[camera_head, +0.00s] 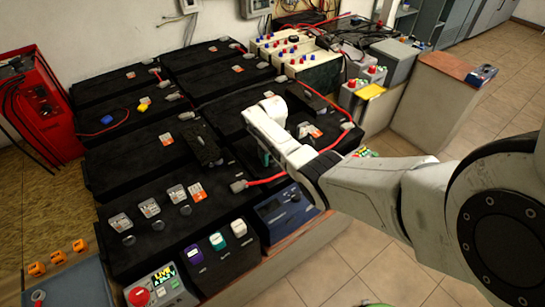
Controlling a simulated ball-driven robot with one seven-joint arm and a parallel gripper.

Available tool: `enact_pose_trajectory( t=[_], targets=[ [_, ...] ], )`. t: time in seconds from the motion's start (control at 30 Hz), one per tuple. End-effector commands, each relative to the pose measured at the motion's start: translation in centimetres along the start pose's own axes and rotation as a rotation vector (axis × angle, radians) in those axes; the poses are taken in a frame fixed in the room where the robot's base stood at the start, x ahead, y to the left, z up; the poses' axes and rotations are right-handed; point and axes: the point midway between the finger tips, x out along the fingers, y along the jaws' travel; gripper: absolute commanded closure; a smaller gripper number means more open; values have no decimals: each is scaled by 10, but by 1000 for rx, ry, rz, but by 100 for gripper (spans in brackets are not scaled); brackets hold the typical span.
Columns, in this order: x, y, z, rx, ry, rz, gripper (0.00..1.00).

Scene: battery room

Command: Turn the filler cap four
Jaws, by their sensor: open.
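The front black battery (165,255) carries a row of small grey round caps, with the clearest one (185,210) near the middle. Small printed plates (149,208) stand behind the caps. Their markings are too small to read, so I cannot tell which cap is number four. My gripper (265,156) is at the end of the white arm, above the batteries to the right of the row of caps. It is open and appears empty. My wrist hides most of its fingers and part of the battery behind it.
Red cables (268,181) cross near my wrist. A blue meter (283,214) sits at the front right of the bench. A control box with a red button (139,297) is at the front edge. A red cabinet (45,105) stands left. Tiled floor lies right.

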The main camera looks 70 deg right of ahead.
Motion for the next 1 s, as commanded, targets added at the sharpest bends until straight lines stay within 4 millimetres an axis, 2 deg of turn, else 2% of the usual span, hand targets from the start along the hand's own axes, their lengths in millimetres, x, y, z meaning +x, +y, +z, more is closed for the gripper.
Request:
enact_pose_trajectory(
  t=[0.3, 0.5, 0.7, 1.0],
  targets=[
    [-57, 0, -1, -1, 5, 1, 40],
    [-88, -1, -1, -1, 4, 0, 40],
    [-100, 0, 0, 0, 1, 1, 40],
    [-101, 0, 0, 0, 1, 1, 40]
  ],
)
